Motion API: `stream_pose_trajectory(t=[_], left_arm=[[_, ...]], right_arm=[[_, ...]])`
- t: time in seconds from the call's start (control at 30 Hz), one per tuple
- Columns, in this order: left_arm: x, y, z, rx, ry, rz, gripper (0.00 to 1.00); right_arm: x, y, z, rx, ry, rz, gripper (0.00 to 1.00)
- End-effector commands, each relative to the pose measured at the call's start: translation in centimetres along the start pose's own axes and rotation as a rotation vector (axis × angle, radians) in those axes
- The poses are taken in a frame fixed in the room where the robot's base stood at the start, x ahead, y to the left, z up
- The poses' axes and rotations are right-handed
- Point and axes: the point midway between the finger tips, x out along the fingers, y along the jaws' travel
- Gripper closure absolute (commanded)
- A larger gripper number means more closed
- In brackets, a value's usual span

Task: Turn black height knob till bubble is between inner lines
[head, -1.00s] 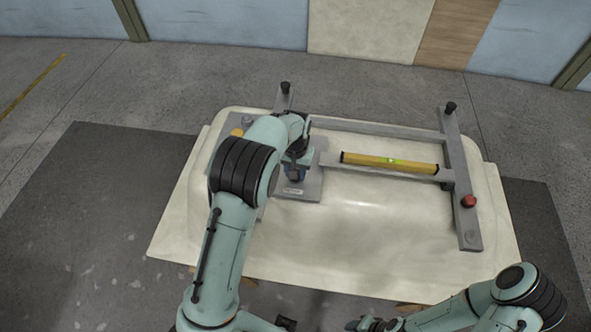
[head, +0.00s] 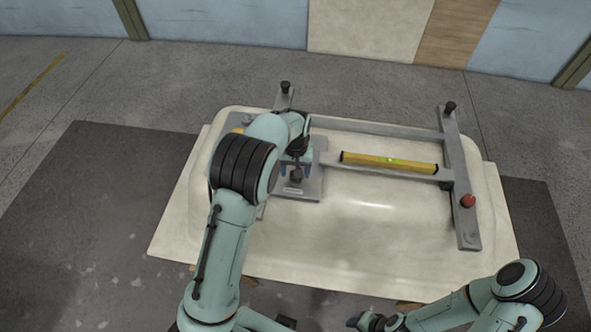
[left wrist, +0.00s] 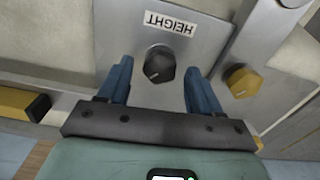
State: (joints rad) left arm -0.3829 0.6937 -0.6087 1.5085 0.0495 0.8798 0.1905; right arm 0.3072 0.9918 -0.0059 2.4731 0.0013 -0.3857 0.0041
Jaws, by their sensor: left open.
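The black height knob (left wrist: 158,65) sits on a grey plate beside a HEIGHT label (left wrist: 168,22); it also shows in the head view (head: 297,174). My left gripper (left wrist: 158,82) is open, its blue fingers on either side of the knob with gaps to it. It also shows in the head view (head: 297,165). The yellow spirit level (head: 415,166) lies on the crossbar to the right, with a green vial (head: 390,160) in its middle. The bubble and lines are too small to read. My right gripper (head: 366,322) is low at the front, its jaws unclear.
The grey frame (head: 465,225) rests on the upturned cream tub shell (head: 370,255). It carries a red knob (head: 468,201) at right and black end knobs (head: 450,107). A yellow knob (left wrist: 243,82) is close beside my left fingers. The tub's front is clear.

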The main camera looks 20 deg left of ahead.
Motion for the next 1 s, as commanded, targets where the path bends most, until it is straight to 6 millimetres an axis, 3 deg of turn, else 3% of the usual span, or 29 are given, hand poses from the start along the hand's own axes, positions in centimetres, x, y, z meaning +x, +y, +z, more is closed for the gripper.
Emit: stream_pose_trajectory(t=[0.5, 0.7, 1.0], left_arm=[[-10.7, 0.1, -0.1, 0.0, 0.006, 0.003, 0.36], [-12.6, 0.0, -0.1, 0.0, 0.003, 0.001, 0.36], [-12.9, 0.0, 0.0, 0.0, 0.001, 0.0, 0.36]], right_arm=[[-1.2, -0.7, -0.8, -0.004, 0.011, -0.004, 0.52], [-1.4, -0.8, -1.0, -0.005, 0.013, -0.005, 0.52], [-1.4, -0.8, -1.0, -0.005, 0.013, -0.004, 0.52]])
